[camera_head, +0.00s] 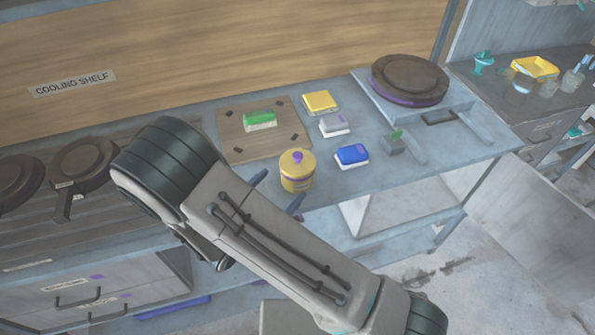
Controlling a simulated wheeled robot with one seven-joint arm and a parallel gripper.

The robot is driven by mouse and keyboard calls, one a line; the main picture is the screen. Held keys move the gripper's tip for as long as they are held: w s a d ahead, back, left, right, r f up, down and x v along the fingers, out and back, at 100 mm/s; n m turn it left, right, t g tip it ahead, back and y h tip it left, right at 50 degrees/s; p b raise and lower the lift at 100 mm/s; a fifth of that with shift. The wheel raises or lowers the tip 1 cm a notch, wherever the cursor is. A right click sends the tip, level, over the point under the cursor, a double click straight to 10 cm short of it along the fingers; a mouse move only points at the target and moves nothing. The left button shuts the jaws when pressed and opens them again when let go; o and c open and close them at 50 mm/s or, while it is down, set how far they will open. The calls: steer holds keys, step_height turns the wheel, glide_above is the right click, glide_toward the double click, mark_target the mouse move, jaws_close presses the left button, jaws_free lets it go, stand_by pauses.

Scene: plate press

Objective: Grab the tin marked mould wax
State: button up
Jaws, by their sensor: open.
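A round yellow tin (297,173) with a purple knob on its lid stands upright near the front edge of the worktop. A band runs around its lower part, but I cannot read any marking at this size. My gripper (278,191) is open, with its two blue-grey fingertips just left of and in front of the tin. One fingertip shows left of the tin and the other below it. I cannot tell whether either touches it. My arm hides the gripper's body and part of the worktop.
Right of the tin lie a blue-and-white block (352,155) and a grey-and-white block (334,124). Behind are a yellow block (320,102) and a wooden board (233,150) bearing a green block (259,120). A round press plate (409,78) stands back right. Dark pans (83,163) lie left.

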mark_target(298, 167)
steer(key=p+x, duration=0.1)
steer(key=x, duration=0.7)
steer(key=shift+w+d+p, duration=0.2)
steer(key=shift+w+p, duration=0.05)
steer(key=shift+p, duration=0.05)
steer(key=c, duration=1)
